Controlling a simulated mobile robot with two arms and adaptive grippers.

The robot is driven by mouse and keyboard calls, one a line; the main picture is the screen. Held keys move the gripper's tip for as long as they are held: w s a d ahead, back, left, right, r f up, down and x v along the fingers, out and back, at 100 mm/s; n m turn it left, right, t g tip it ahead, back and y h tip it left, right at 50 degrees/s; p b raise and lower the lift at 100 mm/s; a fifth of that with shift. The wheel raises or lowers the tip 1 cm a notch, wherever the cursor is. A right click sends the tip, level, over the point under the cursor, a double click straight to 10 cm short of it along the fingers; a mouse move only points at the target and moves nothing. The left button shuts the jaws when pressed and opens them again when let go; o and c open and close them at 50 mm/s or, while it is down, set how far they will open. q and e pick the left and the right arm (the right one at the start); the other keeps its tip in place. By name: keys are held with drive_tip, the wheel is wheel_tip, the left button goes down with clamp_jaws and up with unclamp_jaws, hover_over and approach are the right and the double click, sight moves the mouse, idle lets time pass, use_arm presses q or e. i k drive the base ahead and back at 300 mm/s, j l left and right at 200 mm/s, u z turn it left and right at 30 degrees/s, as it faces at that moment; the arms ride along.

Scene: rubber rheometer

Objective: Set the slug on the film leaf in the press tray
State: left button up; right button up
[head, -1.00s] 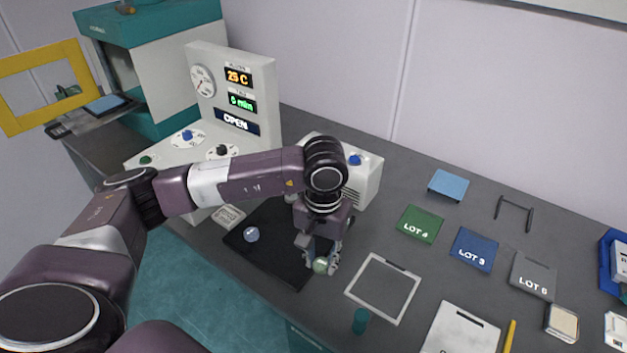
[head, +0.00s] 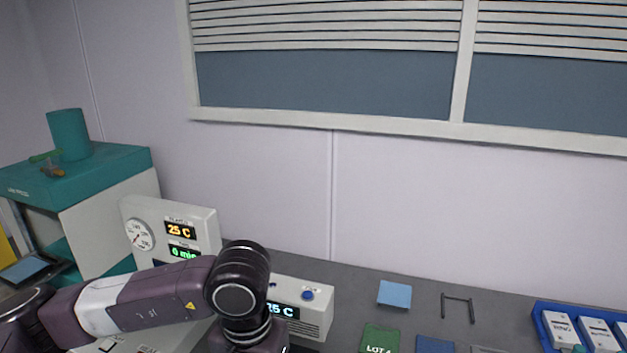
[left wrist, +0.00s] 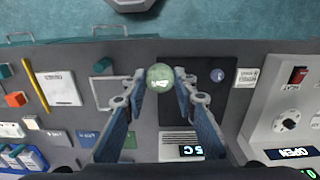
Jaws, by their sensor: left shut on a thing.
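The pale green, rounded slug (left wrist: 160,76) sits between the fingertips of my left gripper (left wrist: 161,84) in the left wrist view. The gripper is shut on it and holds it above the bench. In the head view, my left wrist shows at the bottom, but its fingers and the slug are below the frame. The blue film leaf (head: 24,268) lies on the press tray (head: 62,270) at the far left of the head view, in front of the teal and white press (head: 105,205). My right gripper is not in view.
A grey-blue slug (left wrist: 217,75) lies on the black mat (left wrist: 205,105). The control panel (head: 170,225) and the small display box (head: 310,315) stand near my left arm. A blue bin (head: 585,325) with white boxes is at far right.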

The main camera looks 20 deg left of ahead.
sight(25, 268)
drive_tip(key=j+z, duration=0.1)
drive_tip(key=j, duration=0.45)
drive_tip(key=k+j+z, duration=0.1)
drive_tip(key=j, duration=0.4)
drive_tip(key=k+j, duration=0.15)
drive_tip(key=j, duration=0.4)
drive_tip(key=k+j+z, duration=0.15)
drive_tip(key=j, duration=0.35)
drive_tip(key=k+j+z, duration=0.1)
drive_tip(key=j, duration=0.3)
drive_tip(key=k+j, duration=0.15)
drive_tip(key=j, duration=0.3)
drive_tip(key=k+j+z, duration=0.15)
drive_tip(key=j, duration=0.25)
drive_tip(key=k+j, duration=0.2)
drive_tip(key=j, duration=0.2)
drive_tip(key=k+j+z, duration=0.15)
drive_tip(key=j, duration=0.25)
